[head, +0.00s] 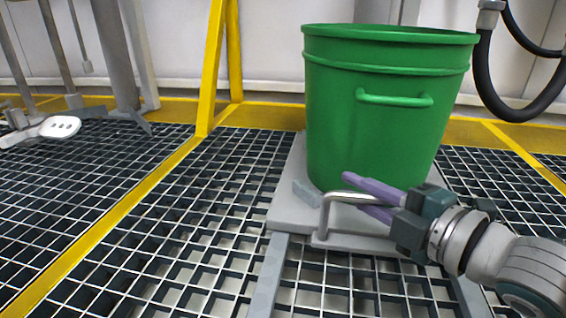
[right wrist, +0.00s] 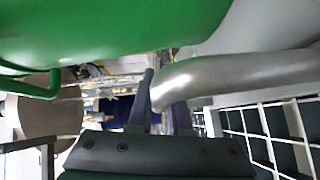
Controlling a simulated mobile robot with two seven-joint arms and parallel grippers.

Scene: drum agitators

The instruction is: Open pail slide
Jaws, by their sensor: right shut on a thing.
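A green pail (head: 385,110) stands upright on a grey slide plate (head: 287,208) in the head view. A bent metal handle (head: 325,212) rises from the plate's front edge. My right gripper (head: 356,193) is shut on this handle, with one purple finger above its top bar and one below. In the right wrist view the handle (right wrist: 235,73) runs between the fingers (right wrist: 160,108), and the pail (right wrist: 110,25) fills the upper left. The pail hides the back of the plate.
Grey rails (head: 268,275) run forward from the plate over the grated floor (head: 180,215). A yellow post (head: 213,70) stands behind left of the pail. A black hose (head: 490,85) hangs at the back right. The grating left of the plate is clear.

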